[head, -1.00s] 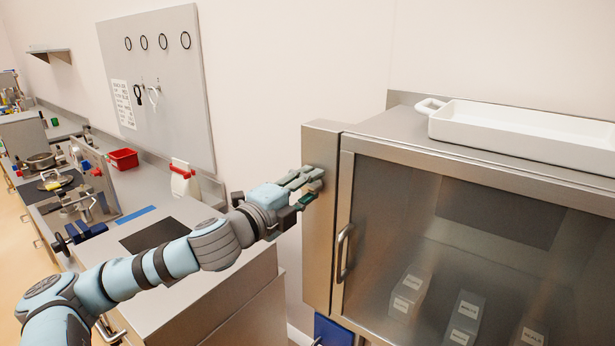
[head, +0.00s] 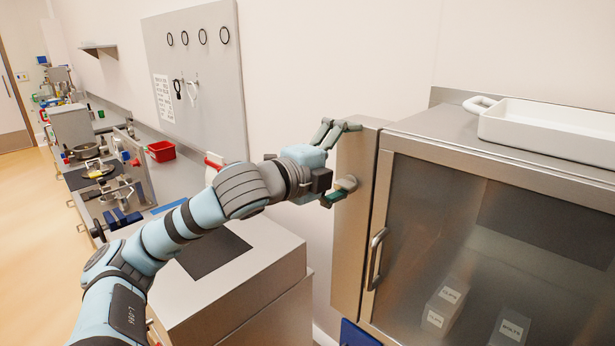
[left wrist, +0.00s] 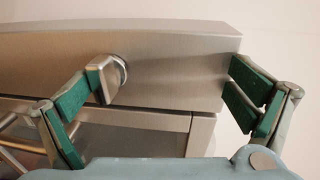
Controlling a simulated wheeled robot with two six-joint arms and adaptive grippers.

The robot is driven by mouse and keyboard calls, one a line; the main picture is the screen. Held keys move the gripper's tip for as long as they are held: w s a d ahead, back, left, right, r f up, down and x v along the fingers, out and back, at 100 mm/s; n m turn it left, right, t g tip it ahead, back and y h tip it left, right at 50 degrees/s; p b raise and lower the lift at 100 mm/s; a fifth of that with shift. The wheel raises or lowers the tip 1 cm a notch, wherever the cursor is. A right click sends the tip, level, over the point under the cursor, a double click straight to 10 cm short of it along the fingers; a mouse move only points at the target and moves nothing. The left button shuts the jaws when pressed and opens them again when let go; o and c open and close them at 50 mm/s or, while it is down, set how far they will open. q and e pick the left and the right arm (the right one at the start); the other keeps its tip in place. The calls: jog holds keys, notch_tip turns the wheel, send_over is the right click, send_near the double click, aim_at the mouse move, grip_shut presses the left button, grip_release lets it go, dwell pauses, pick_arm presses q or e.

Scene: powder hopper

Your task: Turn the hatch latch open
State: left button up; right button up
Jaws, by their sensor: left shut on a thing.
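The hatch latch (head: 347,184) is a small metal knob on the steel panel (head: 362,235) left of the cabinet's glass door. It also shows in the left wrist view (left wrist: 105,78), on the panel's face. My left gripper (head: 338,162) is at the panel with its fingers wide apart, one above the other. In the left wrist view, the left finger is beside the latch and the right finger is at the panel's end edge. The jaws are stopped on a thing between them, which I take to be the latch; contact is hard to see. My right gripper is out of view.
The door handle (head: 376,260) is just below and right of the latch. A white tray (head: 550,125) sits on the cabinet top. A grey bench (head: 265,235) with a dark mat stands below my left arm. Labelled boxes (head: 447,305) are behind the glass.

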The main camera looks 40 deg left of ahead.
pick_arm(q)
jog(key=s+b, duration=0.3)
jog(key=s, duration=0.1)
jog(key=shift+s+d+r, duration=0.1)
jog(key=shift+d+r, duration=0.05)
jog(key=shift+r, duration=0.15)
jog(key=c, duration=1)
jog(key=s+b, duration=0.3)
jog(key=s, duration=0.1)
jog(key=s+b, duration=0.4)
jog(key=s, duration=0.1)
jog(key=s+d+b, duration=0.1)
jog(key=s+b, duration=0.3)
jog(key=shift+s+r, duration=0.25)
jog(key=shift+s, duration=0.05)
jog(key=shift+c, duration=0.2)
